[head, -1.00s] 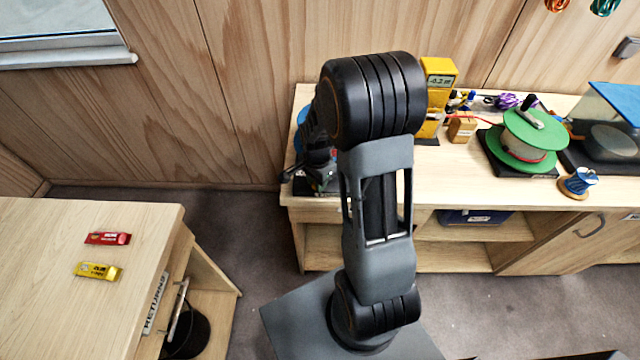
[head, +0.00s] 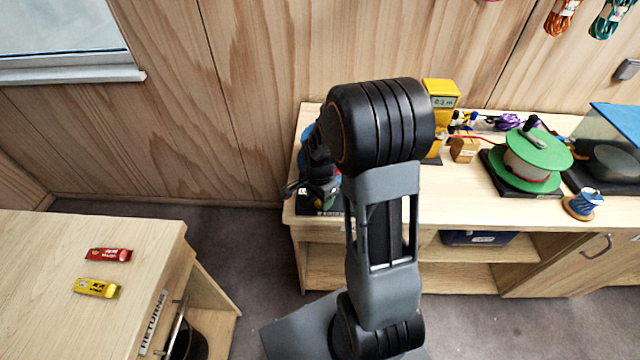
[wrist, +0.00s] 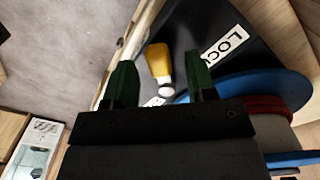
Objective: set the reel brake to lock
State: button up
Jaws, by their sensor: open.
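In the wrist view, the yellow brake lever (wrist: 158,62) stands between the two dark green fingers of my open gripper (wrist: 160,80). I cannot tell whether either finger touches it. A white label reading "LOC…" (wrist: 225,47) lies right of the lever on the dark base plate (wrist: 195,30). Part of a second white label (wrist: 154,102) shows just above my gripper's body. The reel's blue disc (wrist: 255,86), with red line (wrist: 262,108) below it, is beside the right finger. In the head view, my arm hides most of this reel.
On the counter (head: 462,208) stand a yellow meter (head: 440,93), a small box (head: 464,149), a green reel (head: 540,152), a blue spool (head: 585,202) and a clear-sided case (head: 612,140). A table (head: 60,270) at left holds a red packet (head: 108,254) and a yellow packet (head: 97,288).

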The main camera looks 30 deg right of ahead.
notch_tip(320, 180, up, 13)
jog(key=shift+b, duration=0.35)
dwell(0.5)
jog(key=s+a+r+n+t, duration=0.4)
jog(key=s+a+n, duration=0.3)
jog(key=s+n, duration=0.4)
jog(key=n, duration=0.4)
jog(key=shift+s+a+r, duration=0.15)
jog(key=shift+s+a, duration=0.05)
jog(key=shift+s, duration=0.15)
